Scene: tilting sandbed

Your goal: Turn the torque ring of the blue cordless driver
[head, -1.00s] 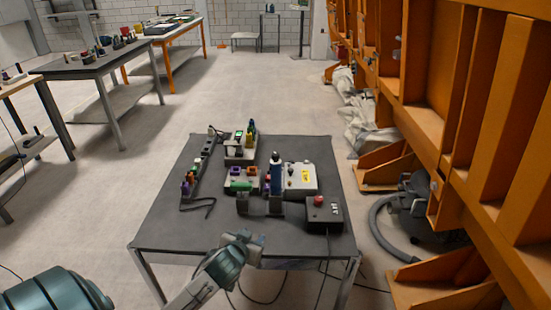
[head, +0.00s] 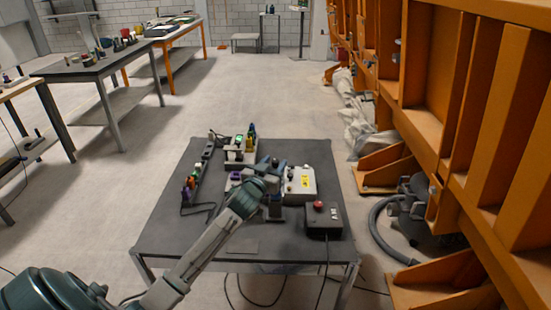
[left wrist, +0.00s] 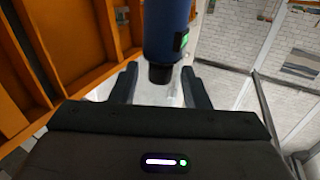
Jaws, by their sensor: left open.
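The blue cordless driver (left wrist: 166,28) fills the top middle of the left wrist view, with a small green-lit panel on its side. Its narrower dark end (left wrist: 160,74) points down the picture and lies between my left gripper's two dark fingers. Clear gaps show on both sides of it. My left gripper (left wrist: 159,88) is open and holds nothing. In the head view my left gripper (head: 274,168) is over the middle of the dark table, and my arm and hand hide most of the driver. I cannot make out the torque ring's markings. My right gripper is not in view.
A white box with a yellow label (head: 305,181) is right of my gripper. A dark control box with a red button (head: 323,220) is at the table's (head: 180,235) front right. A power strip (head: 200,165) lies left. Orange steelwork (head: 455,110) stands at right.

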